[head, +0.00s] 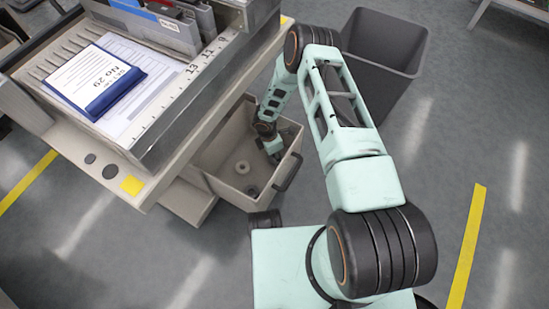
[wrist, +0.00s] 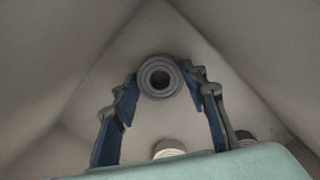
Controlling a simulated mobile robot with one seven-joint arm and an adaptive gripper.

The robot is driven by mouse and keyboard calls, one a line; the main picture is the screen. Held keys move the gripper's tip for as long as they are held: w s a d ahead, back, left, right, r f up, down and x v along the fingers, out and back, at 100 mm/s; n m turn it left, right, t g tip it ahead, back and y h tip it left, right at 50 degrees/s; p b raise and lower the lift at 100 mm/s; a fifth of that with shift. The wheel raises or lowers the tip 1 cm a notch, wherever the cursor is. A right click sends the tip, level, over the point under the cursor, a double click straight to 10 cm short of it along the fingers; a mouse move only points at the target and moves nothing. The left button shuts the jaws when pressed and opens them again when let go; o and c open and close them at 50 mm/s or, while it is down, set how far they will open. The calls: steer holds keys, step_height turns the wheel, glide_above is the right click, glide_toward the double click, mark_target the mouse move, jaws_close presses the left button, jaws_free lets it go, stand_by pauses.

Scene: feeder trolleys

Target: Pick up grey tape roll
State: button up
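The grey tape roll (wrist: 160,77) lies in a corner of the bin in the wrist view, its round hole facing the camera. My gripper (wrist: 160,85) is open, with one blue-padded finger on each side of the roll near the tips. Whether the fingers touch it I cannot tell. In the head view my gripper (head: 274,158) is down inside the pale bin (head: 215,165), by its right side. That view shows a light roll (head: 242,167) and a dark roll (head: 252,190) on the bin floor; I cannot tell which roll matches the wrist view.
A whitish round item (wrist: 170,152) and a dark one (wrist: 246,137) sit near my gripper's base in the wrist view. The bin walls rise close around my gripper. A trolley top with papers (head: 95,80) overhangs on the left. A dark waste bin (head: 385,60) stands behind my arm.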

steer(key=c, duration=0.3)
